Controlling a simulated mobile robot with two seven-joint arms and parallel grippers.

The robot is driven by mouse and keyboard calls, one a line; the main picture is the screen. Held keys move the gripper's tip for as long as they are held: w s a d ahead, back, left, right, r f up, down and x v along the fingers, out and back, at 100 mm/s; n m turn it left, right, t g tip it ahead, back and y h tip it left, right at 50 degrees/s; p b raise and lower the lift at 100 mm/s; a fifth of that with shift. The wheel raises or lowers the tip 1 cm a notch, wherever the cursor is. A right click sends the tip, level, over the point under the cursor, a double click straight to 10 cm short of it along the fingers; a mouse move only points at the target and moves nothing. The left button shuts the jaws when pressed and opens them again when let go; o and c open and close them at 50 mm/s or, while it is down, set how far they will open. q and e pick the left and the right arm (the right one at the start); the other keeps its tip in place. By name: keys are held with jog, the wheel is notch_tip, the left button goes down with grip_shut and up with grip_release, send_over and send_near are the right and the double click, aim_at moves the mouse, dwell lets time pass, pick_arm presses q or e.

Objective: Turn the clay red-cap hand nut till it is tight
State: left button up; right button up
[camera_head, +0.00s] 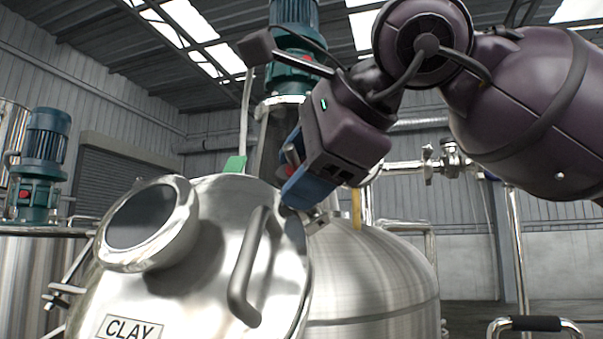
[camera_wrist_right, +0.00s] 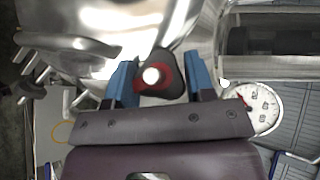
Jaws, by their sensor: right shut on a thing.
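The hand nut (camera_wrist_right: 160,78), dark with a red part and a bright white centre, sits between my right gripper's blue fingers in the right wrist view. My right gripper (camera_wrist_right: 160,82) is shut on it. In the head view the same gripper (camera_head: 291,192) reaches down to the upper right edge of a steel cover (camera_head: 215,230) labelled CLAY (camera_head: 132,328). My left gripper is not in view.
The cover carries a round sight glass (camera_head: 148,222) and a bar handle (camera_head: 252,268), close to my right gripper. A steel tank (camera_head: 375,275) stands behind. A teal motor (camera_head: 43,150) is at the left. A dial gauge (camera_wrist_right: 260,108) lies right of the fingers in the wrist view.

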jog(key=o, duration=0.9)
jog(key=shift+r, duration=0.1)
jog(key=v, duration=1.1)
jog(key=shift+p, duration=0.3)
jog(key=shift+a, duration=0.1)
